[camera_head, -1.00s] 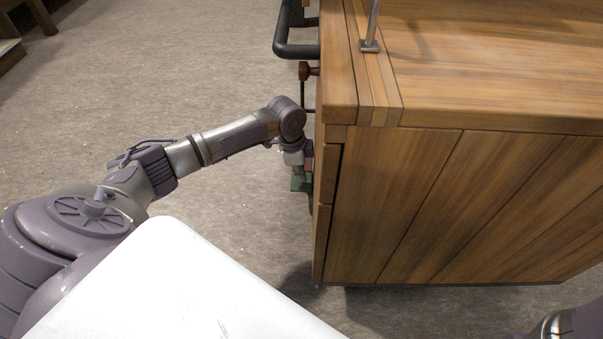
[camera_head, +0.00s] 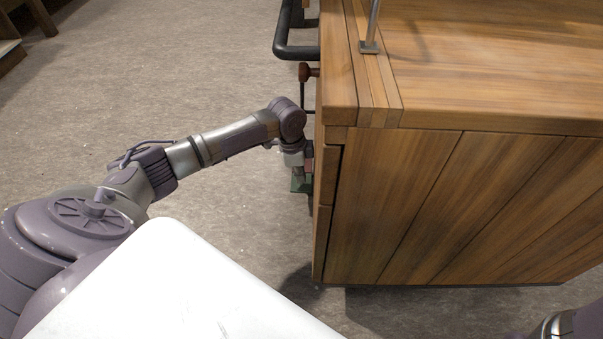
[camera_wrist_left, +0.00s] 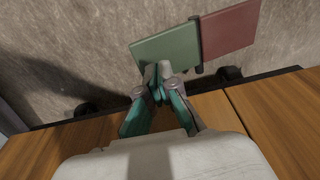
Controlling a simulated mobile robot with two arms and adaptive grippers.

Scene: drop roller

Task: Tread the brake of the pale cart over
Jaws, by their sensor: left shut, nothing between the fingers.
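The pale wooden cart (camera_head: 400,200) fills the right of the head view. Its brake shows in the left wrist view as a two-part pedal, with a green plate (camera_wrist_left: 165,45) and a dark red plate (camera_wrist_left: 229,28) side by side. A bit of the green plate (camera_head: 300,187) shows low at the cart's left side in the head view. My left gripper (camera_wrist_left: 163,76) is shut and empty, its fingertips at the green plate's near edge; I cannot tell whether they touch. In the head view my left gripper (camera_head: 298,170) is partly hidden beside the cart.
A dark push handle (camera_head: 290,50) sticks out at the cart's far left side, with a brown knob (camera_head: 306,71) below it. Dark wheels (camera_wrist_left: 85,110) show under the cart's edge. A white surface (camera_head: 175,285) lies in front.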

